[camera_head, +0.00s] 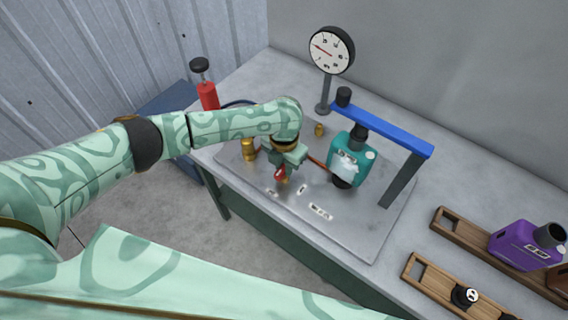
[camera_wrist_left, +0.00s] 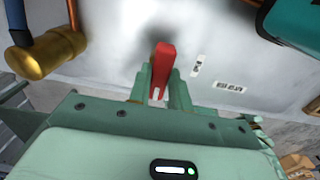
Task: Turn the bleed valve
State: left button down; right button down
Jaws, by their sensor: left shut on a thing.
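The bleed valve has a red lever (camera_head: 279,173) above the grey metal plate. A bit of brass shows just under the lever in the head view. My left gripper (camera_head: 283,165) reaches down over the valve and is shut on the red lever. In the left wrist view the lever (camera_wrist_left: 163,58) stands between the two green fingers (camera_wrist_left: 160,82), its free end pointing away from the palm. The valve's body is mostly hidden behind the gripper. My right gripper is in neither view.
A teal muffler (camera_head: 362,170) stands under a blue clamp bar (camera_head: 385,128), right of my left gripper. A dial gauge (camera_head: 331,49) rises behind. A brass fitting (camera_head: 248,149) is left. Wooden racks (camera_head: 465,236), one with a purple muffler (camera_head: 522,246), sit at right.

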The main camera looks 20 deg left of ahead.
pick_arm(q)
jog(key=shift+r+n+p, duration=0.2)
jog(key=shift+n+p, duration=0.75)
jog(key=shift+n, duration=0.05)
jog(key=n+p, duration=0.2)
jog(key=shift+n, duration=0.3)
jog(key=n+p, duration=0.2)
jog(key=shift+n, duration=0.3)
jog(key=n+p, duration=0.2)
jog(key=n, duration=0.1)
jog(key=shift+n, duration=0.4)
jog(key=n+p, duration=0.1)
jog(key=n, duration=0.2)
jog(key=shift+w+f+n+p, duration=0.15)
jog(key=shift+n+p, duration=0.55)
jog(key=shift+n, duration=1.3)
